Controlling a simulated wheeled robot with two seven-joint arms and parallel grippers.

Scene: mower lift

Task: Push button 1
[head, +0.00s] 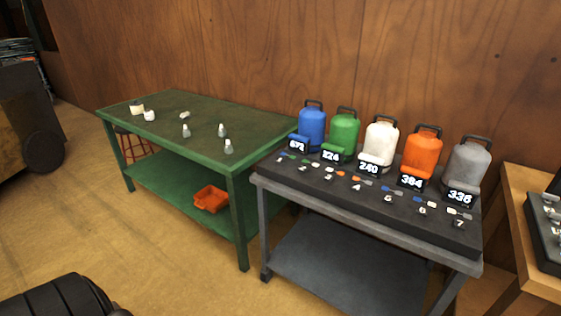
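A dark panel on the grey table (263,225) carries a row of small numbered switches, labelled 1 to 7 from left to right. The switch labelled 1 (284,155) is at the far left end, a small blue and pale piece in front of the blue canister (312,128). It is too small to tell its exact shape or whether it is pressed. The display (297,145) by the blue canister appears to read 672. Neither of my grippers is in view.
Green, white, orange and grey canisters with displays stand right of the blue one. A green table (215,130) with several small objects and an orange bin (210,198) below stands left. A wooden table (540,285) is at right.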

